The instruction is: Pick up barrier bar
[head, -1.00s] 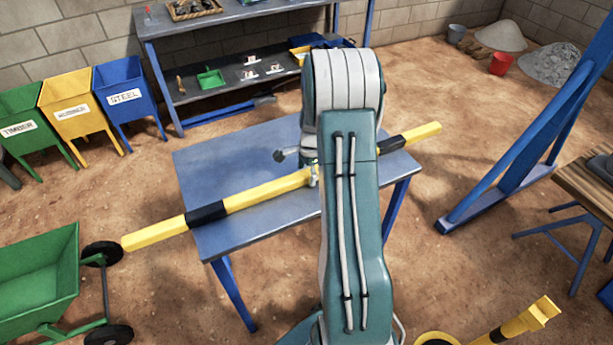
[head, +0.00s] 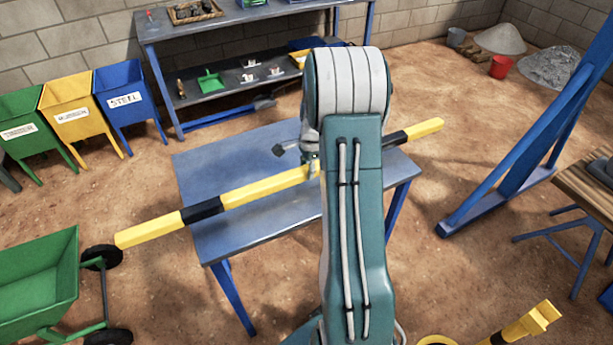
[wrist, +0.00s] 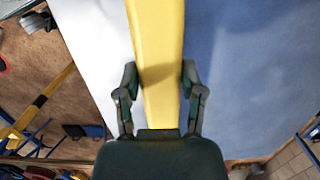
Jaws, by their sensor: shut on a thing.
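The barrier bar (head: 255,190) is a long yellow bar with black bands. In the head view it runs slantwise across the blue table (head: 215,165), and both ends stick out past the table's sides. My gripper (wrist: 161,85) is shut on the bar in the wrist view, with one finger on each side of it. In the head view my arm hides the middle of the bar and most of the gripper. The bar looks slightly raised off the table top, but the exact gap cannot be told.
A green wheelbarrow (head: 40,275) stands at the lower left, near the bar's left end. Green, yellow and blue bins (head: 125,100) and a shelf bench (head: 230,75) stand behind. A blue frame (head: 530,150) stands at the right. Another yellow-black bar (head: 530,322) shows at the lower right.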

